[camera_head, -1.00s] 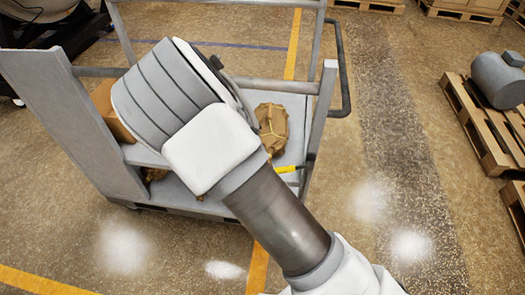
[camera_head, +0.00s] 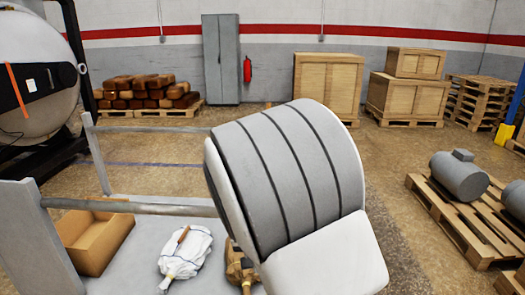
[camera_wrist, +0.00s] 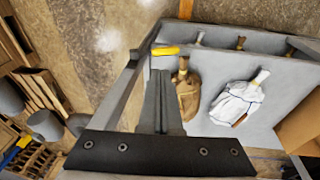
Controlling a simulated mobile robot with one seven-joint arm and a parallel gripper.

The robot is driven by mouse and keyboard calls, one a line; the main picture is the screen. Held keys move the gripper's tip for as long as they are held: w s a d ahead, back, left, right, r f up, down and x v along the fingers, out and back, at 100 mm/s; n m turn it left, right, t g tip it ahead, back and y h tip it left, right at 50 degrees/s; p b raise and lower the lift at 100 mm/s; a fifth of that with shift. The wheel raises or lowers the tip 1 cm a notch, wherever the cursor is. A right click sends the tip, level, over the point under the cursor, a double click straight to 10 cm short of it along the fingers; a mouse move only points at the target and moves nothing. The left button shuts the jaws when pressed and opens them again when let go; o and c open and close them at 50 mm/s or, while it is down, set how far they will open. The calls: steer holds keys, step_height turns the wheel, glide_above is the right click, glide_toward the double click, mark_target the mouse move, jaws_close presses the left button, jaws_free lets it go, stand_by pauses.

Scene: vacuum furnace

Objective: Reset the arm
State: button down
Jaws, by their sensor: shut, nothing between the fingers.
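My gripper (camera_wrist: 160,78) shows in the wrist view, its two dark fingers together with nothing between them. It points over the grey cart (camera_wrist: 285,75), close to the brown sack (camera_wrist: 188,98); I cannot tell the height between them. In the head view my arm's large grey and white link fills the middle and right of the foreground, and the gripper is hidden. The cart (camera_head: 130,275) is at the lower left there, partly covered by my arm.
The cart bears a white bundle (camera_head: 186,252), the brown sack (camera_head: 238,268) and an open cardboard box (camera_head: 92,240). A yellow piece (camera_wrist: 166,50) is at its edge. Pallets with grey motors (camera_head: 460,178) stand right. A furnace (camera_head: 35,75) is left; crates (camera_head: 328,85) are behind.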

steer(key=s+d+r+t+y, duration=0.1)
steer(key=s+d+r, duration=0.4)
steer(key=r, duration=0.2)
steer(key=s+d+r+y, duration=0.2)
steer(key=s+d+r, duration=0.3)
steer(key=r, duration=0.2)
steer(key=s+d+r+n+t+h, duration=0.1)
steer(key=s+d+r+t, duration=0.2)
steer(key=s, duration=0.8)
steer(key=shift+s+d+r, duration=0.2)
steer(key=shift+d+r, duration=0.55)
steer(key=shift+d, duration=0.45)
